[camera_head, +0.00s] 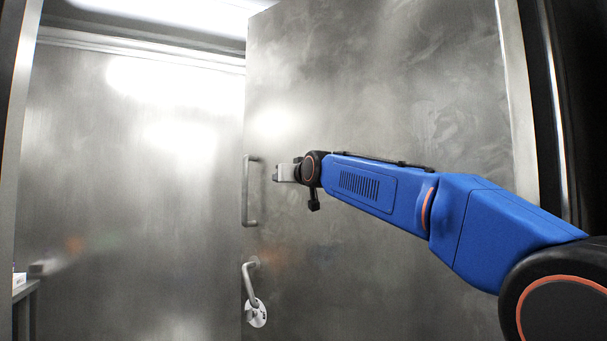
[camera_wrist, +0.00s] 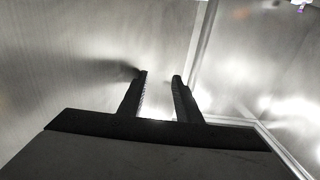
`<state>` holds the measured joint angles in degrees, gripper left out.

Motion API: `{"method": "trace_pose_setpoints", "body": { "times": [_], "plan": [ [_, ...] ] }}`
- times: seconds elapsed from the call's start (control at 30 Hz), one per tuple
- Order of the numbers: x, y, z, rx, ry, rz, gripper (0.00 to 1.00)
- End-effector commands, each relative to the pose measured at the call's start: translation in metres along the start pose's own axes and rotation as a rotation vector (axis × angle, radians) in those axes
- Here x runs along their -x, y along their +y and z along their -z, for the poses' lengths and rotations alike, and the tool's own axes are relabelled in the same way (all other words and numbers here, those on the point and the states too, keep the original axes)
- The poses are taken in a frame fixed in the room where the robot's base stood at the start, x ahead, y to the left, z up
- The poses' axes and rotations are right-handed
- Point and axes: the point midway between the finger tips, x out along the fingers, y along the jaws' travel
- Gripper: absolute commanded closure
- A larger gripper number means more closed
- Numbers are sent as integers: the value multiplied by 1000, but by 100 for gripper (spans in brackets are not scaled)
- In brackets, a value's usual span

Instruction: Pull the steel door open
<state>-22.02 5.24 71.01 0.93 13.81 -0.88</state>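The steel door (camera_head: 400,90) fills the right half of the head view. It stands partly open, with a wide opening past its left edge. A bar-shaped pull handle (camera_head: 248,192) is on that edge, and a lever handle (camera_head: 250,285) with a round plate sits below it. My gripper (camera_head: 278,173) is in front of the door, just right of the bar handle and apart from it. In the wrist view my gripper (camera_wrist: 160,78) shows two dark fingers spread apart with nothing between them. Neither handle can be made out there; bare steel surfaces lie beyond the fingers.
A steel wall (camera_head: 140,180) shows through the opening at left. A bench (camera_head: 25,295) with small items stands at the lower left edge. The door frame (camera_head: 518,100) runs up the right side. The opening itself looks clear.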

Motion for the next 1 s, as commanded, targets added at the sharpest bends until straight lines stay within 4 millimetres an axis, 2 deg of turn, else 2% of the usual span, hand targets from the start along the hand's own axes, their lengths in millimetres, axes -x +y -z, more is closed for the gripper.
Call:
{"method": "trace_pose_setpoints", "body": {
  "times": [1.0],
  "plan": [
    [58,-4,1,1,1,-2,64]
  ]
}}
